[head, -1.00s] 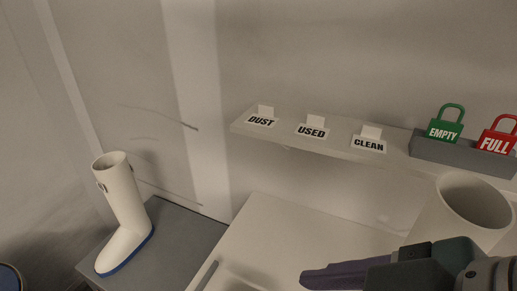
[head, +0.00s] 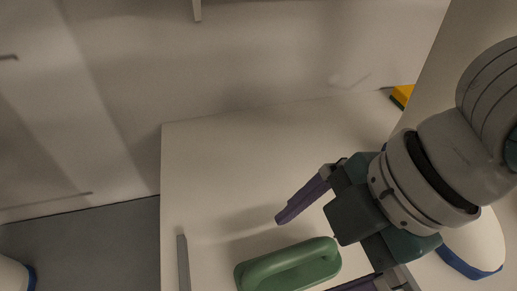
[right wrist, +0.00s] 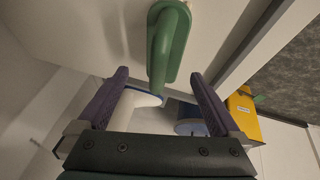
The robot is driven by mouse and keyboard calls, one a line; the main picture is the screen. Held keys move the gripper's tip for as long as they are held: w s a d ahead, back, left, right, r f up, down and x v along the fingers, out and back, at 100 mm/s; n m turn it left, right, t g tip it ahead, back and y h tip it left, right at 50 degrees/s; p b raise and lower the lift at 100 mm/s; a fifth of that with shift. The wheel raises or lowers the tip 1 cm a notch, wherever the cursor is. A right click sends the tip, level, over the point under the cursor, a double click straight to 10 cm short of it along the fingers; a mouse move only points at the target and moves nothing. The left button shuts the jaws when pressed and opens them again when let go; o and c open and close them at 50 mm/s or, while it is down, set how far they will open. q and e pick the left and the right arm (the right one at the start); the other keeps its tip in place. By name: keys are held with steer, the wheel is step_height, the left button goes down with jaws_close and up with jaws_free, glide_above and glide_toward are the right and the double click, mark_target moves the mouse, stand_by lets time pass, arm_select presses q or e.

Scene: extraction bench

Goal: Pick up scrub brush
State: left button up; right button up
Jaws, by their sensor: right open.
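The scrub brush (head: 288,266) has a green loop handle and lies on the pale bench top, at the bottom of the head view. It also shows at the top middle of the right wrist view (right wrist: 168,45). My right gripper (head: 305,253) comes in from the right with its purple fingers apart, close to the brush. In the right wrist view the open fingers (right wrist: 158,77) point towards the brush, and the lower end of its handle reaches between the fingertips. Nothing is held. My left gripper is not in view.
A yellow and green block (head: 402,95) lies at the bench's back right. A white blue-edged object (head: 472,245) is partly behind my right arm. Part of another white and blue item (head: 14,276) shows at far left. The bench top (head: 220,170) behind the brush is clear.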

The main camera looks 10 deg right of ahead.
mark_target(282, 274)
steer(key=x, duration=0.5)
steer(key=shift+s+f+b, duration=0.35)
steer(key=shift+w+a+f, duration=0.1)
steer(key=shift+a+f, duration=0.1)
steer(key=shift+f, duration=0.15)
steer(key=c, duration=1.5)
steer(key=shift+o, duration=0.2)
steer(key=shift+r, duration=0.15)
step_height(282, 274, up, 20)
steer(key=p, duration=0.3)
steer(key=shift+p, duration=0.3)
